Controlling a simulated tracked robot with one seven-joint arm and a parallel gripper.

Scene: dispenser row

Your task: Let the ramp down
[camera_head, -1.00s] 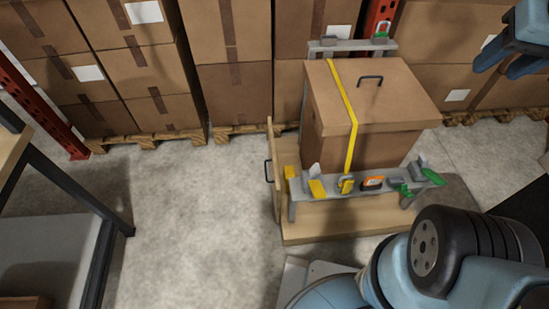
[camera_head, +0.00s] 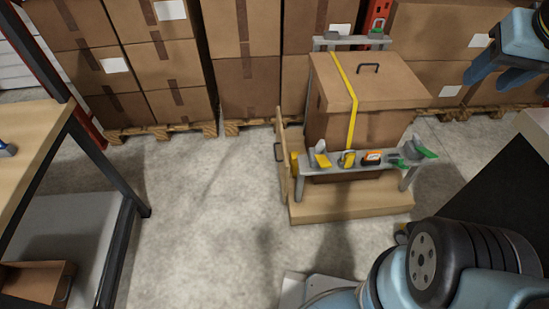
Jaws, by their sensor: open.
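The ramp (camera_head: 284,175) looks to be the thin wooden panel standing upright along the left side of a low wooden platform (camera_head: 350,208). A dark handle sits on its left face. A large lidded box (camera_head: 375,90) stands on the platform with a yellow strap (camera_head: 353,110) over it. A grey front rail (camera_head: 335,162) carries several yellow, orange and green latches or buckles; a yellow part lies close to the ramp. My gripper (camera_head: 497,80) is at the upper right, open and apart from the box and ramp, with its blue fingers pointing down.
Stacked cartons on pallets (camera_head: 160,128) line the back. A workbench (camera_head: 35,150) with a dark frame stands at the left, with an open brown box (camera_head: 38,282) on its lower shelf. A dark surface (camera_head: 500,180) is at the right. The concrete floor (camera_head: 205,215) left of the platform is clear.

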